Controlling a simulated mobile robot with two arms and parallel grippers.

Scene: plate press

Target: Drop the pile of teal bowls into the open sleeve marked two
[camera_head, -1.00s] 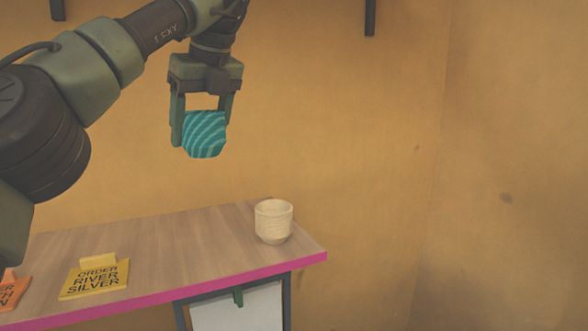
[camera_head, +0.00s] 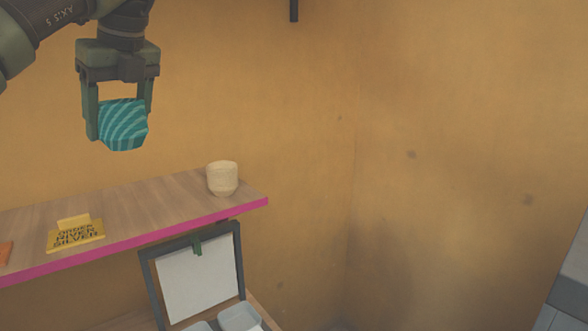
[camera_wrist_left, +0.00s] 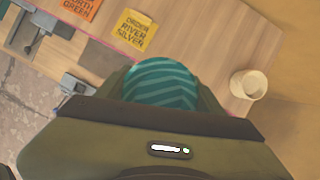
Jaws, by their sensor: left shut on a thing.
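My left gripper (camera_head: 121,112) is shut on a teal striped pile of bowls (camera_head: 124,125) and holds it in the air above the wooden shelf. The pile also shows in the left wrist view (camera_wrist_left: 160,84), between the fingers. I cannot tell how many bowls are in it. No sleeve marked two can be made out in either view. My right gripper is not in view.
A cream cup (camera_head: 222,178) stands at the right end of the pink-edged shelf (camera_head: 150,195). A yellow sign (camera_head: 76,234) reading "ORDER RIVER SILVER" lies left of it. Below are a framed white board (camera_head: 197,275) and pale containers (camera_head: 240,318).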

